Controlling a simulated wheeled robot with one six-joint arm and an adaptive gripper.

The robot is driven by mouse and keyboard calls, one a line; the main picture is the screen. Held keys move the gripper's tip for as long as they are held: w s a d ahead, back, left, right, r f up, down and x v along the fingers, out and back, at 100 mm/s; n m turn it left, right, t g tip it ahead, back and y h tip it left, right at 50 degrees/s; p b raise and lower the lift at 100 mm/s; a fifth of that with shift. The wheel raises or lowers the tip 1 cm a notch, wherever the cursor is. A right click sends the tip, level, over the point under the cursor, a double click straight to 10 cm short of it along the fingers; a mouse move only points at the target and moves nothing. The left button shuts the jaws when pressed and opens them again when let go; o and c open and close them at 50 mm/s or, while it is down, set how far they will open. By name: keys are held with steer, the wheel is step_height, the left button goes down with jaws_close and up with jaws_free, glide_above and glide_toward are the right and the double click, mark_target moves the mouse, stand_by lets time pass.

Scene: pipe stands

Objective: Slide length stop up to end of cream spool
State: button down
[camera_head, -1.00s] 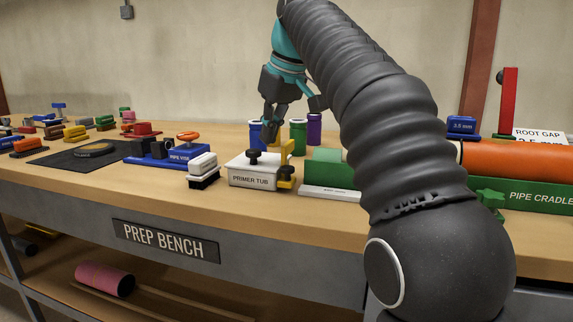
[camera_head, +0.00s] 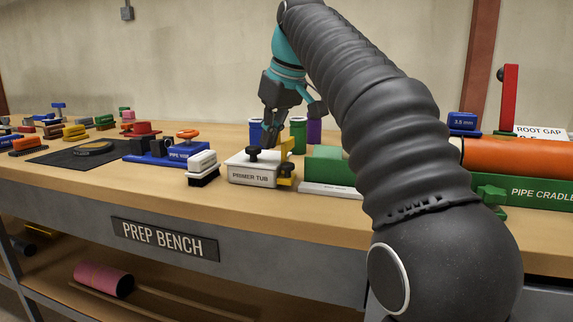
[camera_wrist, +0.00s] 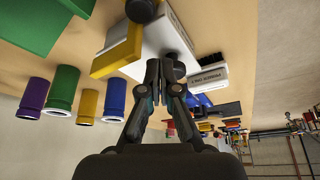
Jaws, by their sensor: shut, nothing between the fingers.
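The green pipe cradle (camera_head: 530,194) holds an orange pipe (camera_head: 510,157) at right. Blue, green and purple cups (camera_head: 314,132) stand behind the tub. A white brush (camera_head: 203,164) and blue pipe vise (camera_head: 165,157) are at left. Bench front between them is mostly clear.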

steer(key=shift+f+b, duration=0.7)
steer(key=shift+f, duration=0.5)
steer(key=shift+s+d+b, duration=0.2)
steer(key=shift+s+d, duration=0.45)
steer(key=shift+d, duration=1.1)
steer(key=shift+s+d+b, duration=0.15)
steer(key=shift+s+d, duration=0.45)
steer(key=shift+d, duration=1.2)
steer(key=shift+s+d+b, duration=0.2)
steer(key=shift+s+d, duration=0.45)
steer(key=shift+d, duration=1.1)
steer(key=shift+w+a+p, duration=0.25)
steer(key=shift+a+p, duration=0.15)
steer(key=shift+a, duration=0.35)
step_height(320, 180, up, 8)
steer(key=p, duration=0.5)
stand_by(0.6)
